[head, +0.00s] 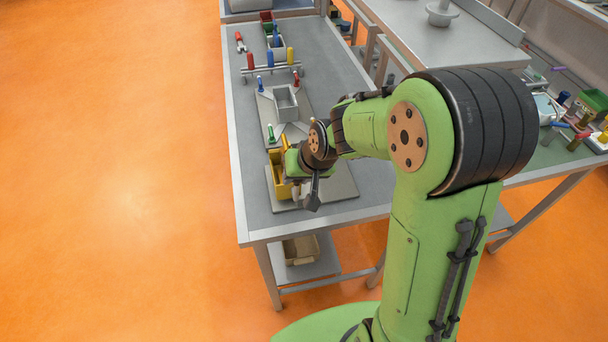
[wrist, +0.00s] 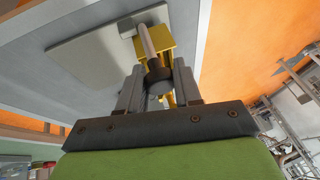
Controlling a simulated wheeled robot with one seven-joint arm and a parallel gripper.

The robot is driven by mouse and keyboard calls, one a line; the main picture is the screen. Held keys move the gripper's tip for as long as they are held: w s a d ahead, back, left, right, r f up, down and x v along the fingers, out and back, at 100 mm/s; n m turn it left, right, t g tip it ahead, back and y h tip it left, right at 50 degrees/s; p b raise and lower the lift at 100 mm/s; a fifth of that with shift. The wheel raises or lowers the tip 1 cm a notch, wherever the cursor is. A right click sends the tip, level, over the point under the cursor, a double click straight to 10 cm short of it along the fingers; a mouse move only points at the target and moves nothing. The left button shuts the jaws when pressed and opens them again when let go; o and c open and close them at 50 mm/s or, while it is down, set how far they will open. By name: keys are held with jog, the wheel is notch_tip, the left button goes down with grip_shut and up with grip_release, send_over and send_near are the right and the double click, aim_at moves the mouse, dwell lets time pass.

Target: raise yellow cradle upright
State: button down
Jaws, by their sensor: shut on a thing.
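The yellow cradle (head: 281,186) is at the front end of the bench, on a grey plate (head: 340,188). Its back part stands up, and my gripper and wrist hide much of its right side. In the wrist view the yellow cradle (wrist: 155,46) shows beyond my fingers. My gripper (wrist: 160,82) is shut on a pale rod (wrist: 146,40) with a dark round collar, which lies against the cradle. I cannot tell whether the rod is fixed to it. In the head view my gripper (head: 298,187) is low over the plate.
A rack with red, blue and yellow handles (head: 271,63) stands farther back. The bench's left strip is clear. A bin (head: 300,250) sits on the lower shelf.

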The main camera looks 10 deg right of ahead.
jog(key=shift+s+a+f, duration=0.1)
jog(key=shift+a, duration=0.4)
jog(key=c, duration=0.8)
grip_release()
jog(key=shift+a, duration=0.1)
jog(key=p+v, duration=0.2)
jog(key=v, duration=1.3)
jog(key=shift+s+r, duration=0.1)
jog(key=shift+r, duration=0.25)
jog(key=s+d+h, duration=0.1)
jog(key=s, duration=0.4)
jog(key=s+d+h, duration=0.1)
jog(key=s, duration=0.4)
jog(key=s+d+r+t, duration=0.1)
jog(key=s, duration=0.5)
jog(key=shift+d+n+h, duration=0.3)
jog(key=shift+d+h, duration=0.1)
